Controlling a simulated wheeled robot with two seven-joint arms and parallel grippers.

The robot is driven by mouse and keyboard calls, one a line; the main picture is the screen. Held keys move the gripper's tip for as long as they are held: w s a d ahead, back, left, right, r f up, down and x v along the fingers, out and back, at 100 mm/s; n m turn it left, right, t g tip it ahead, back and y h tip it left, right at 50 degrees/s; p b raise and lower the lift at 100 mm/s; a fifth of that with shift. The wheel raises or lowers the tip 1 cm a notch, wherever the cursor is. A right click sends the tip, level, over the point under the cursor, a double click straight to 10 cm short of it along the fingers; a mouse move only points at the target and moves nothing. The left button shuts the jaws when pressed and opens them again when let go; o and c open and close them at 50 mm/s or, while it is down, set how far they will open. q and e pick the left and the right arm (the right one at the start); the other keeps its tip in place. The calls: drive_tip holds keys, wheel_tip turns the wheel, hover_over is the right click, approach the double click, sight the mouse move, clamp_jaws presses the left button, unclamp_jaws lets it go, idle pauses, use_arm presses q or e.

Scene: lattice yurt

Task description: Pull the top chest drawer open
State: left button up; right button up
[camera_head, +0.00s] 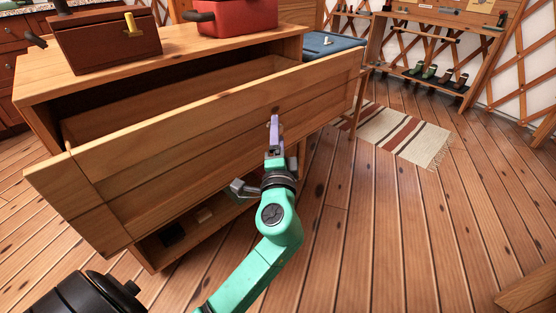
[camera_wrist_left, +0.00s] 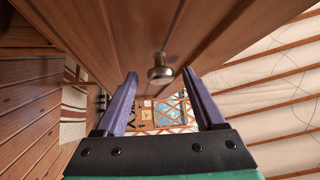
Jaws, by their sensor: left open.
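The wooden chest (camera_head: 180,50) stands at the left in the head view. Its top drawer (camera_head: 200,130) stands out from the body, with a dark gap and part of its inside showing behind the long front. My left gripper (camera_head: 274,122) is in front of the right half of this drawer front. In the left wrist view, a round metal knob (camera_wrist_left: 160,74) on the wooden front appears between the tips of the open purple fingers (camera_wrist_left: 160,78), with space on both sides. The knob is hidden in the head view. My right gripper is not in view.
A small wooden box (camera_head: 105,42) and a red box (camera_head: 237,15) stand on the chest top. A blue thing (camera_head: 330,45) is behind the drawer's right end. A striped rug (camera_head: 400,135) and a shoe rack lie beyond.

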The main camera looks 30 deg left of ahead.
use_arm(q)
drive_tip(key=b+v, duration=0.1)
drive_tip(key=v, duration=1.1)
drive_tip(key=shift+s, duration=0.2)
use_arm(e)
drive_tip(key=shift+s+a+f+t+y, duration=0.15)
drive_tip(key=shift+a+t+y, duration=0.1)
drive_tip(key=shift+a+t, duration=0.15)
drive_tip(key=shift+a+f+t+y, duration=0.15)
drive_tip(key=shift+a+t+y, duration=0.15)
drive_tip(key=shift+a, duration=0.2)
use_arm(q)
drive_tip(key=shift+d, duration=0.15)
